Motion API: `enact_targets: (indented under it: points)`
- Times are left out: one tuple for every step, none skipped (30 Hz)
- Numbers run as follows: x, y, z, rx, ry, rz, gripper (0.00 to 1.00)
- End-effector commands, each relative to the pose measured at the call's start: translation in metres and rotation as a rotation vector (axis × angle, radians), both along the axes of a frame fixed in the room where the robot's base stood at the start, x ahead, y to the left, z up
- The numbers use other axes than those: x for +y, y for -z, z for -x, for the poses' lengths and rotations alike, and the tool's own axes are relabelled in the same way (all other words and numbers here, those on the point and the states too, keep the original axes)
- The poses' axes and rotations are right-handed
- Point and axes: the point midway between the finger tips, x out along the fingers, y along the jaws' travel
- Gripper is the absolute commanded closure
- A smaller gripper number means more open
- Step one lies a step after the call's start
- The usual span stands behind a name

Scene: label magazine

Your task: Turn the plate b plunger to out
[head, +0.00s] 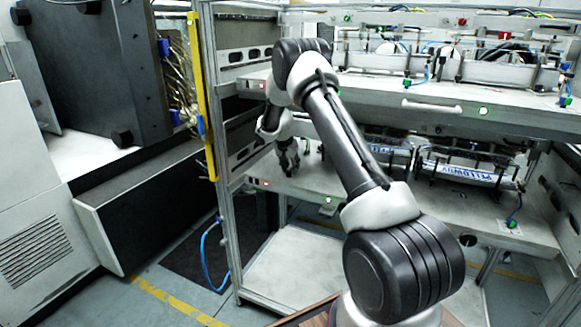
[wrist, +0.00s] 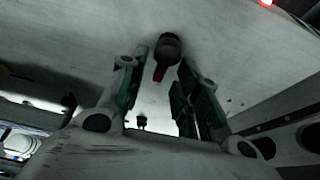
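A plunger (wrist: 168,48) with a round black knob and a red end shows in the wrist view, at a pale grey plate (wrist: 85,35). My gripper (wrist: 162,65) is open, with one finger on each side of the plunger. A gap shows on both sides, so the fingers do not appear closed on it. In the head view my gripper (head: 288,160) is low over the left end of the lower plate (head: 310,188), under the upper plate (head: 385,92). The plunger cannot be made out there. No label shows which plate is b.
A metal frame post (head: 226,235) and a yellow upright bar (head: 203,100) stand left of my gripper. The upper plate is close above. Label rolls (head: 465,170) and fittings fill the lower plate's right side. A blue cable (head: 206,260) hangs left of the frame.

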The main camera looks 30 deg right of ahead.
Motion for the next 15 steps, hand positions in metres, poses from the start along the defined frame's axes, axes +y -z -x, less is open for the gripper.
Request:
enact_targets:
  points:
    - [0.0000, -0.0001, 0.0000, 0.000, 0.000, 0.000, 0.68]
    - [0.0001, -0.0001, 0.0001, 0.000, 0.000, 0.000, 0.68]
    - [0.0000, -0.0001, 0.0002, 0.000, 0.000, 0.000, 0.68]
    - [0.0000, -0.0001, 0.0002, 0.000, 0.000, 0.000, 0.73]
    - [0.0000, -0.0001, 0.0002, 0.000, 0.000, 0.000, 0.79]
    - [0.0001, 0.0000, 0.0002, 0.000, 0.000, 0.000, 0.86]
    - [0.0001, -0.0001, 0.0002, 0.000, 0.000, 0.000, 0.92]
    - [0.0001, -0.0001, 0.0002, 0.000, -0.001, 0.000, 0.97]
    - [0.0001, -0.0001, 0.0002, 0.001, -0.001, 0.001, 1.00]
    - [0.0002, -0.0001, 0.0003, 0.001, -0.001, 0.001, 1.00]
    - [0.0002, -0.0001, 0.0003, 0.001, -0.001, 0.001, 1.00]
    - [0.0002, -0.0001, 0.0003, 0.000, -0.001, 0.000, 1.00]
    - [0.0002, -0.0001, 0.0003, 0.001, -0.002, 0.000, 1.00]
    - [0.0002, -0.0002, 0.0003, 0.000, -0.004, 0.000, 1.00]
    - [0.0003, 0.0000, 0.0004, 0.002, -0.008, 0.000, 1.00]
